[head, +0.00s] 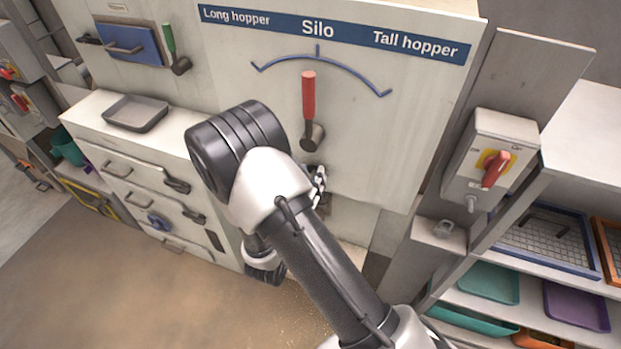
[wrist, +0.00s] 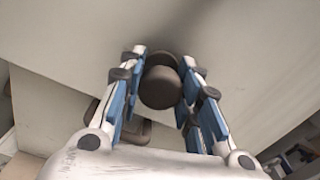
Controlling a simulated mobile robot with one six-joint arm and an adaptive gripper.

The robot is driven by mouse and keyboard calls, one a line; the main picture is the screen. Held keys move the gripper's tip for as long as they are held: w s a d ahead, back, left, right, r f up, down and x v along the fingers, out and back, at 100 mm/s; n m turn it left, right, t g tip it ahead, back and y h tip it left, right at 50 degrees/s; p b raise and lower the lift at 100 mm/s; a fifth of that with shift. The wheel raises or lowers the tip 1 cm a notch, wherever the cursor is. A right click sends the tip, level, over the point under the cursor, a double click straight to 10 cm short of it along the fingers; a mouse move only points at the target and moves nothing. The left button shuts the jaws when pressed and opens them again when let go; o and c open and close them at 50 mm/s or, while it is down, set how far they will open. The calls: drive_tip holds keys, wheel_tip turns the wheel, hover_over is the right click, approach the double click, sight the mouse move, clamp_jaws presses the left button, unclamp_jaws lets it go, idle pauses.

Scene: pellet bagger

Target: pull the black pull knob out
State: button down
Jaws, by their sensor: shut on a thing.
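The black pull knob (wrist: 160,86) shows in the wrist view as a dark round knob on the pale panel. My gripper (wrist: 161,76) has its two blue-padded fingers on either side of the knob and is shut on it. In the head view my gripper (head: 319,182) is partly in view at the lower part of the silo panel, mostly behind my arm. The knob is hidden there. How far the knob stands out from the panel I cannot tell.
A red-handled lever (head: 308,98) on the silo panel (head: 400,135) is just above my gripper. A grey switch box (head: 490,150) with a red handle is to the right. Drawers (head: 130,175) stand to the left. Shelves with trays (head: 490,283) are at the lower right.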

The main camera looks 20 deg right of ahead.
drive_tip(key=shift+v, duration=1.2)
drive_tip(key=c, duration=1.2)
unclamp_jaws()
drive_tip(key=shift+s, duration=0.1)
drive_tip(key=shift+o, duration=0.2)
drive_tip(key=shift+a, duration=0.1)
drive_tip(key=v, duration=1.2)
drive_tip(key=shift+r, duration=0.1)
